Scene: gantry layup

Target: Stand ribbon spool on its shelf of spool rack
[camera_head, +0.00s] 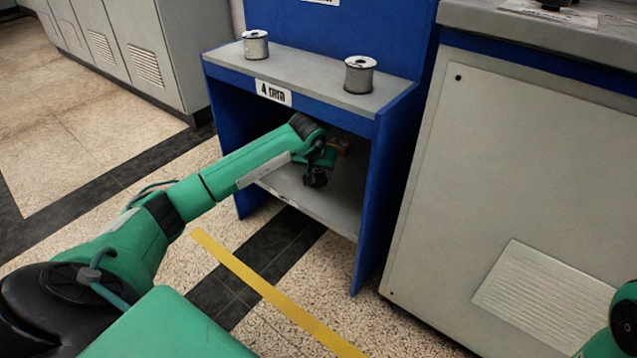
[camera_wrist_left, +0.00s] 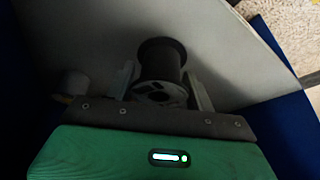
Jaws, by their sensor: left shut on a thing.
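In the left wrist view the ribbon spool (camera_wrist_left: 161,68), with a dark barrel and a flange with holes, sits between the two pale fingers of my left gripper (camera_wrist_left: 164,85). The gripper is shut on it. A grey shelf surface lies behind the spool; I cannot tell whether they touch. In the head view my left gripper (camera_head: 318,172) reaches into the lower bay of the blue spool rack (camera_head: 368,190), above its grey lower shelf (camera_head: 335,208). The spool is hard to make out there, in shadow beside the gripper. My right gripper is out of view.
Two wound spools stand on the rack's upper shelf, one left (camera_head: 256,46) and one right (camera_head: 359,76). A small brown item (camera_head: 341,146) shows behind my gripper. A pale round object (camera_wrist_left: 73,82) lies left of the fingers. A grey cabinet (camera_head: 500,170) stands close on the right.

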